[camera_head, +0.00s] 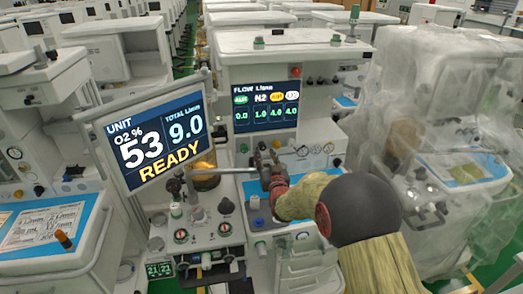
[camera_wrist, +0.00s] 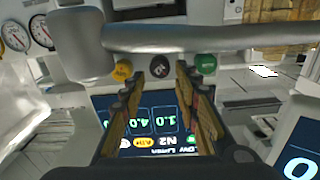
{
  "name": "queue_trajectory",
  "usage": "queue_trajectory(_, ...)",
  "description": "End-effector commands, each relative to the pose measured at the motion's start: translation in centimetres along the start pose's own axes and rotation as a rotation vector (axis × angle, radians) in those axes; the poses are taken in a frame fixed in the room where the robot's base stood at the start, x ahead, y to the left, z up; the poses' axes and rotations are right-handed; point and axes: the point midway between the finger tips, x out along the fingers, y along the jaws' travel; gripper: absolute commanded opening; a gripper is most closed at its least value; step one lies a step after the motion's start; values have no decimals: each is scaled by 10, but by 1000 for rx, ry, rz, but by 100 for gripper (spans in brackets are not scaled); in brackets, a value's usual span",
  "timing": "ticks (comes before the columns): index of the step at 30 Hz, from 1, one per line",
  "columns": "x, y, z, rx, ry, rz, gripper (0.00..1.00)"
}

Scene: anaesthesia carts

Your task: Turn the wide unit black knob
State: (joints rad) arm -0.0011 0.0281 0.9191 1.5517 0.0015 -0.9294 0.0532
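A round black knob (camera_wrist: 160,68) shows in the wrist view, between a yellow knob (camera_wrist: 122,70) and a green knob (camera_wrist: 205,64) in a row on the unit. My gripper (camera_head: 264,160) is in front of the middle unit, below its flow screen (camera_head: 265,104). In the wrist view my gripper (camera_wrist: 161,82) is open, with one finger on each side of the line to the black knob. Nothing shows between the fingers but the knob and screen beyond. I cannot tell whether the fingertips touch the knob.
A thick grey bar (camera_wrist: 210,38) crosses close above the knobs. A tilted screen (camera_head: 155,135) reading READY stands left of my gripper. Gauges (camera_wrist: 16,35) sit to the left in the wrist view. A plastic-covered cart (camera_head: 440,140) stands at right; other carts crowd behind.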

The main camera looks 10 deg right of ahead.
Motion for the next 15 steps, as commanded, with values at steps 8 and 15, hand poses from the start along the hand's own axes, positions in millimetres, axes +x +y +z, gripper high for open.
queue_trajectory(8, 39, 0, 2, 0, -1, 0, 32)
queue_trajectory(15, 48, 0, 0, 0, -1, 0, 32)
